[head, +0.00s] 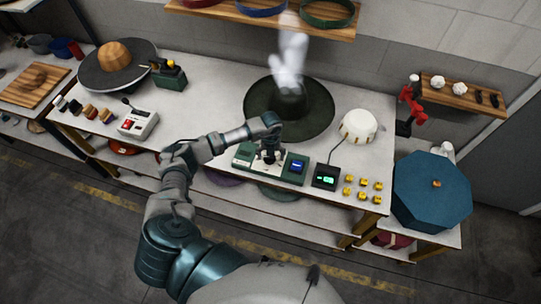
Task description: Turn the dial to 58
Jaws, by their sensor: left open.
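A green control panel (242,161) sits at the front edge of the white workbench, with a small blue display (295,167) at its right. My left arm reaches in from below. My left gripper (269,156) is open and points down over the middle of the panel. The dial is not clearly visible; the gripper covers that part of the panel, so I cannot tell if the fingers touch it. The display's number is too small to read. My right gripper is out of view.
A black box with a green readout (325,177) stands right of the panel, near several yellow pieces (363,187) and a white dome (358,126). A dark hat (318,108) lies behind, under white steam. A red-and-white device (138,124) stands left.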

